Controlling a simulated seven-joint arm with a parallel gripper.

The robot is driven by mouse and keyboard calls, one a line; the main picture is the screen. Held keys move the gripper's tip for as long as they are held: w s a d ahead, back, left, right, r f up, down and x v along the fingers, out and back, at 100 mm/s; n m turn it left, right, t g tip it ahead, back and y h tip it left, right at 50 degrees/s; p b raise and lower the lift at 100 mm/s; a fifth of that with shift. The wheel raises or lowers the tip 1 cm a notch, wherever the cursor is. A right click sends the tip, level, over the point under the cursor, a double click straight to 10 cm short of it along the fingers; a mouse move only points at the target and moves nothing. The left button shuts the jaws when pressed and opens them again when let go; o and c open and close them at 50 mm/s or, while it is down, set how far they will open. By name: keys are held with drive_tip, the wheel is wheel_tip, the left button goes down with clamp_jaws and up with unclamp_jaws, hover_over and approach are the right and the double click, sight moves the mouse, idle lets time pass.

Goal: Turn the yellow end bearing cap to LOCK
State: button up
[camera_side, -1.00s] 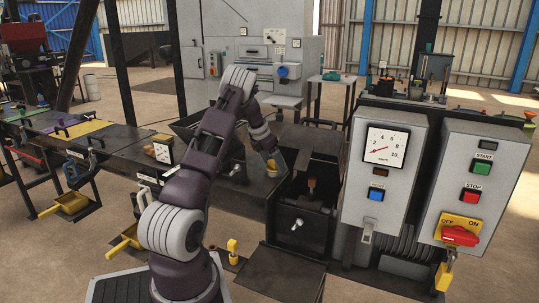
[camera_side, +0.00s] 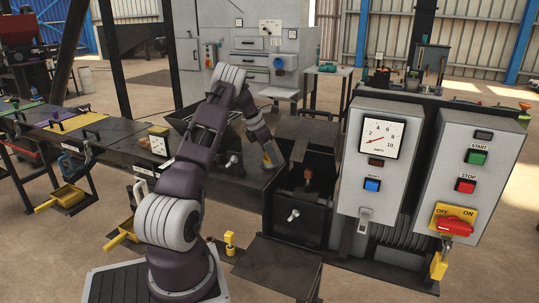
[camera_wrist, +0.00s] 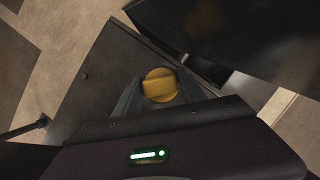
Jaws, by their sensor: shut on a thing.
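The yellow end bearing cap (camera_wrist: 159,85) is a small round knob with a raised bar across its middle. In the wrist view it sits between the two dark fingers of my gripper (camera_wrist: 161,92), on a dark flat plate. My gripper is shut on the cap, one finger on each side.
A grey control box with an amps gauge (camera_side: 380,138) and another with a red switch (camera_side: 455,228) stand to the right. A dark box with a light handle (camera_side: 293,215) is close beside my gripper. A dark wall (camera_wrist: 220,35) rises near the cap.

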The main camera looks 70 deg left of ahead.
drive_tip(key=shift+m+h, duration=0.4)
drive_tip(key=shift+m, duration=0.6)
drive_tip(key=shift+a+f+m+h, duration=0.15)
drive_tip(key=shift+m+h, duration=0.25)
drive_tip(key=shift+m, duration=0.8)
drive_tip(key=shift+m+g+h, duration=0.4)
drive_tip(key=shift+m, duration=0.7)
drive_tip(key=o, duration=1.4)
